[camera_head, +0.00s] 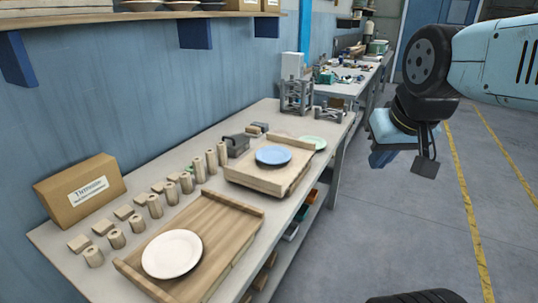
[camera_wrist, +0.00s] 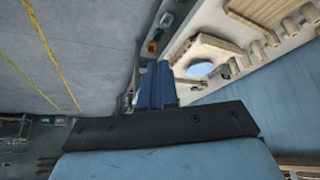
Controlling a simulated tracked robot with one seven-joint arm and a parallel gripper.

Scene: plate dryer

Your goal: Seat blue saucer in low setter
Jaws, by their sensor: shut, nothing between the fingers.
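The blue saucer (camera_head: 273,156) lies flat on a raised wooden tray (camera_head: 243,178) in the middle of the bench. A pale blue disc, likely this saucer (camera_wrist: 199,70), also shows in the wrist view. A low grey rack (camera_head: 328,114), possibly the low setter, stands at the bench's far end beside a taller grey rack (camera_head: 296,96). My gripper (camera_head: 382,160) hangs in the air right of the bench, clear of the saucer and racks. Its blue fingers (camera_wrist: 157,66) are together and empty in the wrist view.
A white plate (camera_head: 172,254) lies on a nearer wooden tray (camera_head: 212,217). Several wooden cylinders (camera_head: 155,206) and a cardboard box (camera_head: 80,191) line the wall side. A shelf (camera_head: 150,17) overhangs. The floor (camera_head: 370,225) to the right is open.

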